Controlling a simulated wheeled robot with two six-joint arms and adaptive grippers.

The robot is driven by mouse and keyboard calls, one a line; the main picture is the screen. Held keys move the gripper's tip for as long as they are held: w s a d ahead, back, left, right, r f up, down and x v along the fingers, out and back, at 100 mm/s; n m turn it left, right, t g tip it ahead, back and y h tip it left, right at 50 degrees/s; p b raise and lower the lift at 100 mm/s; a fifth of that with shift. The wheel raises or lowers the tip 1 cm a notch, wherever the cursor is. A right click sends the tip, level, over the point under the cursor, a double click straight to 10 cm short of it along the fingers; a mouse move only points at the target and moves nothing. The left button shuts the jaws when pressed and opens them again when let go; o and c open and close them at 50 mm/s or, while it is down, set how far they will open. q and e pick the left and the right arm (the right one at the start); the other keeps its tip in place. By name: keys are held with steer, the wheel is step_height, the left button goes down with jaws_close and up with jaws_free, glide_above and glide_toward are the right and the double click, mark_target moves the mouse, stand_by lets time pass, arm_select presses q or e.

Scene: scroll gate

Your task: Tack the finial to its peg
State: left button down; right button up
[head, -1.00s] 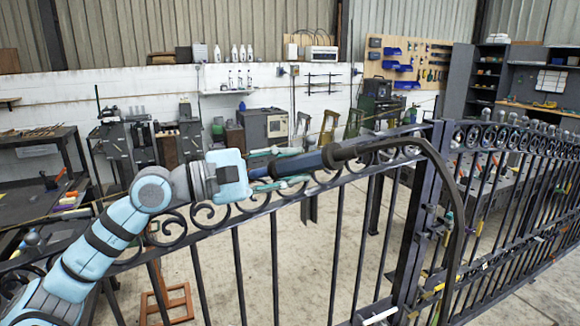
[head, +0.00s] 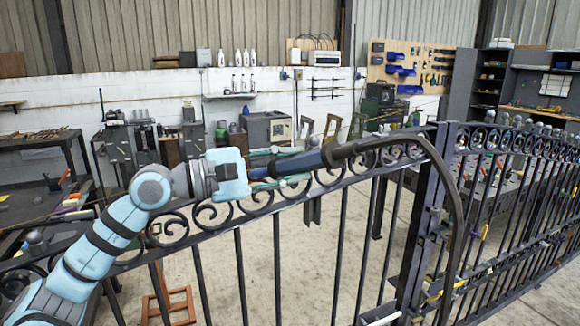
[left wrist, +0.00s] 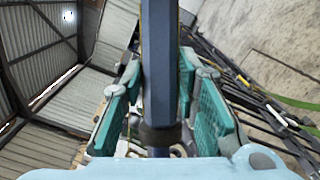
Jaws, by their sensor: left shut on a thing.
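My left gripper (head: 290,165) is shut on the dark blue handle of a torch-like tool (head: 305,160). In the left wrist view the handle (left wrist: 159,70) runs upright between the teal finger pads. A thick black hose (head: 455,220) arcs from the tool to the right and down in front of the gate post. The gripper shows in front of the scrolled top of the gate (head: 238,225). I cannot tell which finial or peg is the task's. My right gripper is not seen.
The dark gate post (head: 425,215) stands right of the middle, with the right leaf (head: 510,205) running off beside it. A workbench (head: 40,140) and machines (head: 265,128) stand behind the gate. The concrete floor (head: 290,270) behind the bars looks mostly open.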

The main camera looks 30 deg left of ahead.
mark_target(325, 156)
arm_select(q)
steer(key=shift+w+a+f+b, duration=0.1)
steer(key=shift+a+f+b, duration=0.15)
steer(key=shift+a+b, duration=0.25)
stand_by(0.9)
steer(key=shift+d+r+p, duration=0.35)
steer(key=shift+d+p, duration=0.05)
steer(key=shift+p, duration=0.2)
steer(key=d+r+p, duration=0.1)
steer(key=d+p, duration=0.1)
steer(key=s+d+r+p, duration=0.1)
steer(key=d+p, duration=0.1)
steer(key=d+r+p, duration=0.1)
steer(key=d+p, duration=0.1)
steer(key=d, duration=0.1)
steer(key=shift+s+r+p, duration=0.1)
steer(key=shift+s+p, duration=0.2)
steer(key=shift+s, duration=0.1)
steer(key=shift+s+d+r, duration=0.1)
steer(key=shift+d+r, duration=0.1)
steer(key=shift+d, duration=0.45)
steer(key=shift+a, duration=0.1)
